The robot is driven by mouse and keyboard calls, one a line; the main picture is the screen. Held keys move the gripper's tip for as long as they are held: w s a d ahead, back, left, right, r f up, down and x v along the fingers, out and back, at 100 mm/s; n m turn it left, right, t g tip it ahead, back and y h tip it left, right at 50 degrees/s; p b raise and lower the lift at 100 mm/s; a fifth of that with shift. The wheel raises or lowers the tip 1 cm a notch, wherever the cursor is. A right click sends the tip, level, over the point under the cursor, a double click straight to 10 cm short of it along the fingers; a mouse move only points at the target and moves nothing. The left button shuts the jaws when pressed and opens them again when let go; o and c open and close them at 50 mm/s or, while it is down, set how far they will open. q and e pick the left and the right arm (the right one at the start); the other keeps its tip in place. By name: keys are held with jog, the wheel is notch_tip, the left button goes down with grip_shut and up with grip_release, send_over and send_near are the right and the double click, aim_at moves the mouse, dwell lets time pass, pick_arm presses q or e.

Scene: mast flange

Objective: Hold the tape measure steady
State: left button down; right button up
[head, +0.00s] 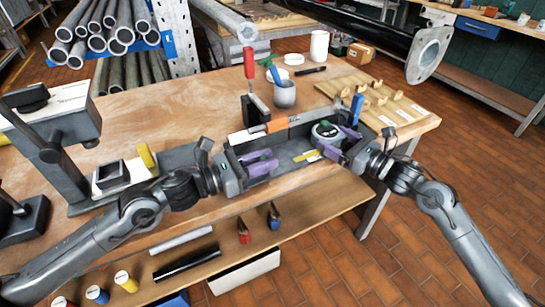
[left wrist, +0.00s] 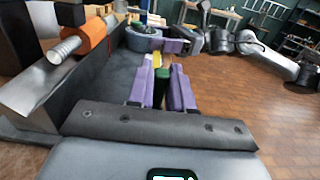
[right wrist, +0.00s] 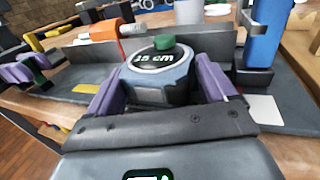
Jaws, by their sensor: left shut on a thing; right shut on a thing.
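The tape measure (head: 325,132) is a round grey-blue case with a green button on top. A yellow strip (head: 306,155) lies between the two grippers. It also shows in the left wrist view (left wrist: 156,60). Whether it joins the green piece is hidden.
A dark tray (head: 285,168) lies under both grippers. An orange piece (head: 278,123) on a metal bar is behind it. A machine (head: 62,130) stands left.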

pick_arm(q)
jog(key=shift+w+d, duration=0.1)
jog(key=shift+d, duration=0.05)
pick_arm(e)
jog(key=shift+w+d+r, duration=0.1)
jog(key=shift+d+r, duration=0.05)
jog(key=shift+d, duration=0.1)
pick_arm(q)
jog(key=c, duration=1.1)
grip_release()
pick_arm(e)
jog(key=shift+a, duration=0.15)
pick_arm(q)
jog(key=v, duration=1.2)
pick_arm(e)
jog(key=o, duration=1.2)
jog(key=shift+c, duration=0.2)
